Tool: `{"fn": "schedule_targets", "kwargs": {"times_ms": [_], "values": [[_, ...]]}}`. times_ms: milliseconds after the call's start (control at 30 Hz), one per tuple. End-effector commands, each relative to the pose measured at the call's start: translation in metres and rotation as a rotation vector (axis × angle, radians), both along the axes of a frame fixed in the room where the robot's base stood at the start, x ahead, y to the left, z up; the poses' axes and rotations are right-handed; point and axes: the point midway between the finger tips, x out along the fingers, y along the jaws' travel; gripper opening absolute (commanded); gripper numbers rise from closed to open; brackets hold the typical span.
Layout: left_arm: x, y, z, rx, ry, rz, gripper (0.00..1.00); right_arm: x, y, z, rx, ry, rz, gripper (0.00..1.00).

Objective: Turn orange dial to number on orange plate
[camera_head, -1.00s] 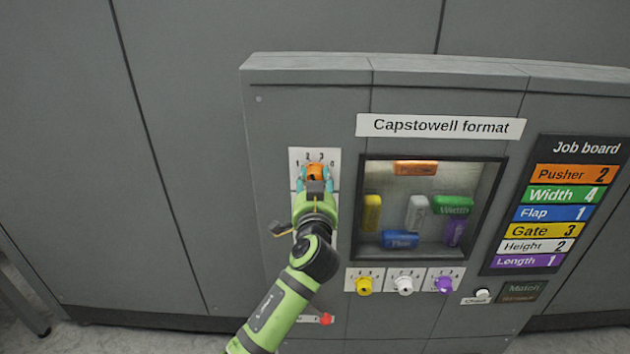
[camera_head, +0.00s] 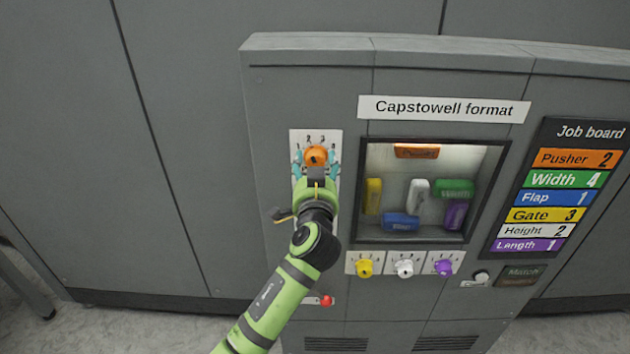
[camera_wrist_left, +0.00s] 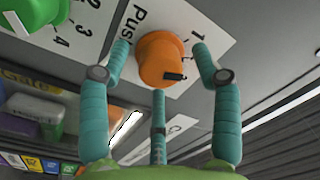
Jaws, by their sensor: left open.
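The orange dial (camera_head: 316,156) sits on a white number plate (camera_head: 326,138) at the upper left of the panel. It also shows in the left wrist view (camera_wrist_left: 162,60), with a dark pointer mark on its face. My left gripper (camera_head: 316,165) is at the dial, fingers open. In the wrist view its teal fingers (camera_wrist_left: 160,60) stand on either side of the dial, with a third finger below; gaps show and I cannot tell any contact. The orange Pusher plate (camera_head: 576,159) on the job board reads 2. My right gripper is not in view.
A green dial (camera_wrist_left: 30,12) is close to the orange one in the wrist view. Yellow (camera_head: 364,268), white (camera_head: 404,268) and purple (camera_head: 444,266) dials sit below the window (camera_head: 432,190) of coloured blocks. A red button (camera_head: 326,300) is low on the panel.

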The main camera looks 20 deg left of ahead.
Motion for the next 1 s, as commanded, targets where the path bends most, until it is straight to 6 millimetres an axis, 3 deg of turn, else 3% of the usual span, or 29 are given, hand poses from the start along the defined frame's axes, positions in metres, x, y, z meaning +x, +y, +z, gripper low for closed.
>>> {"fn": "schedule_targets", "kwargs": {"times_ms": [300,500,1000], "values": [[-0.064,-0.02,-0.003,-0.003,0.002,-0.001,0.64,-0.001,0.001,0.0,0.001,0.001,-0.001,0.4],[-0.092,-0.028,-0.002,-0.001,-0.001,0.001,0.64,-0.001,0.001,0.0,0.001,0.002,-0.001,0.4],[-0.1,-0.03,-0.001,0.001,-0.001,0.003,0.64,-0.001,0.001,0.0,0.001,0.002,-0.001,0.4]]}}
